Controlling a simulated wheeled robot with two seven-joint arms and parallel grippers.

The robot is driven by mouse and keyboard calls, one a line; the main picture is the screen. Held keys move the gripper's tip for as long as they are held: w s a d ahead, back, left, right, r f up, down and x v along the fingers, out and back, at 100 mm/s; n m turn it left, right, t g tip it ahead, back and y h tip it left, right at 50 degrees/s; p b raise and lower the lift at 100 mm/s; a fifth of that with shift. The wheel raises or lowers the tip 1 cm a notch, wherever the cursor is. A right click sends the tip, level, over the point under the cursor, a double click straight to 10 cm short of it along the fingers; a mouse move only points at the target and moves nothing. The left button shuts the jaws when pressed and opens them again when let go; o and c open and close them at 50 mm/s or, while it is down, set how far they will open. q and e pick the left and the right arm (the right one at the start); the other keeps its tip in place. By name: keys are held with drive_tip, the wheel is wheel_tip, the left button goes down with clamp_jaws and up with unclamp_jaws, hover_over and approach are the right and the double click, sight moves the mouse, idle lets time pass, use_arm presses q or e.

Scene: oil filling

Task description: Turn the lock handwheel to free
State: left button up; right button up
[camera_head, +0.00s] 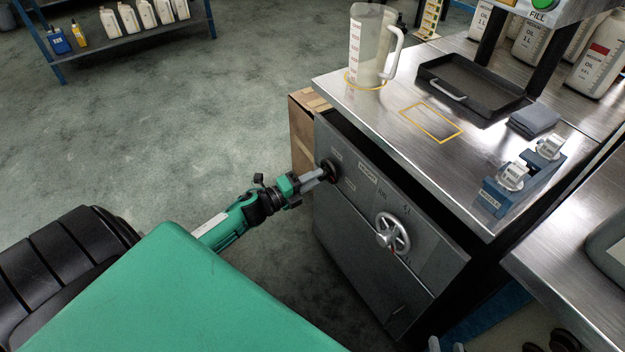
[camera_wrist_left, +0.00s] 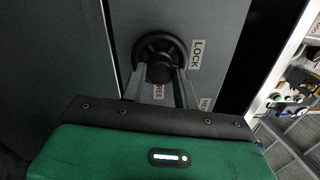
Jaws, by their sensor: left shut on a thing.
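The lock handwheel (camera_head: 328,171) is a small black wheel on the grey cabinet front, near its upper left corner. In the left wrist view the black handwheel (camera_wrist_left: 159,58) shows its round rim and hub, with a LOCK label (camera_wrist_left: 197,54) to its right and a partly hidden label below. My left gripper (camera_head: 318,175) reaches the handwheel from the left. Its two grey fingers lie on either side of the hub and are shut on it; the gripper also shows in the left wrist view (camera_wrist_left: 160,84). My right gripper is not in view.
A larger silver handwheel (camera_head: 392,233) sits lower right on the same cabinet (camera_head: 350,255). The steel top (camera_head: 390,110) carries a clear jug (camera_head: 368,50), a black tray (camera_head: 470,85) and a blue nozzle holder (camera_head: 525,185). A cardboard box (camera_head: 302,140) stands behind the cabinet.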

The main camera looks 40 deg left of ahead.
idle(0.4)
use_arm(q)
drive_tip(key=o, duration=1)
drive_tip(key=shift+c, duration=0.2)
drive_tip(key=p+v, duration=0.1)
drive_tip(key=v, duration=1.3)
use_arm(e)
drive_tip(key=shift+d+g+h, duration=0.4)
drive_tip(key=shift+d+g, duration=0.3)
drive_tip(key=shift+d, duration=0.25)
use_arm(q)
drive_tip(key=shift+w, duration=0.1)
use_arm(e)
drive_tip(key=shift+s+f, duration=0.25)
drive_tip(key=shift+f, duration=0.05)
use_arm(q)
drive_tip(key=shift+d, duration=0.1)
